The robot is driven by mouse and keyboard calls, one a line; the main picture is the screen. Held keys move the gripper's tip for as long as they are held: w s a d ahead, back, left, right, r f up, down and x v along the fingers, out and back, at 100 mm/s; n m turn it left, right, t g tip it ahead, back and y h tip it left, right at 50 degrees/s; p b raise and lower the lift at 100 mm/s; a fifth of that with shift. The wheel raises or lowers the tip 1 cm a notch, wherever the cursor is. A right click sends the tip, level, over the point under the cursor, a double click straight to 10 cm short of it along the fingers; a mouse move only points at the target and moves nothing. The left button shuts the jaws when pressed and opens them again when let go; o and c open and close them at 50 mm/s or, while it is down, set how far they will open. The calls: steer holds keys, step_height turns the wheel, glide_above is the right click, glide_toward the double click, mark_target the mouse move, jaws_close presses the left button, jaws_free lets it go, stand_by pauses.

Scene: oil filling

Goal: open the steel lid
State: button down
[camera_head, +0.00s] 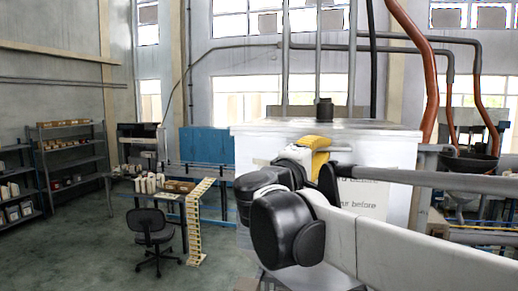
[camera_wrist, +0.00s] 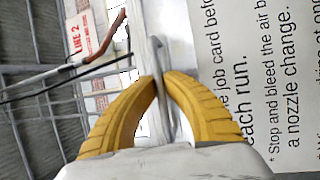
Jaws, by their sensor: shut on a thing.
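The steel lid (camera_head: 385,127) lies flat on top of a large white tank (camera_head: 390,165) in the head view and looks closed. My gripper (camera_head: 318,146) is at the tank's front face, just below the lid's front edge. In the wrist view the yellow fingers of my gripper (camera_wrist: 162,78) close from both sides on a thin grey metal handle (camera_wrist: 158,50). The handle stands out in front of a pale surface.
A black cap (camera_head: 325,109) stands on top of the tank. Printed text (camera_wrist: 245,80) covers the tank's front beside the handle. A chair (camera_head: 153,238), a workbench (camera_head: 160,190) and shelves (camera_head: 70,155) stand to the left. Orange pipes (camera_head: 430,80) run at the right.

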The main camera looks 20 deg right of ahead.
steer(key=w+a, duration=0.4)
steer(key=a, duration=0.2)
steer(key=w+a+b, duration=0.1)
steer(key=w+a, duration=0.4)
steer(key=a, duration=0.2)
steer(key=w+a+b, duration=0.1)
steer(key=w+a, duration=0.4)
steer(key=a, duration=0.1)
steer(key=shift+w+a, duration=0.1)
steer(key=shift+a, duration=0.1)
steer(key=c, duration=1.5)
jaws_free()
steer(key=v, duration=1.2)
steer(key=shift+r, duration=0.1)
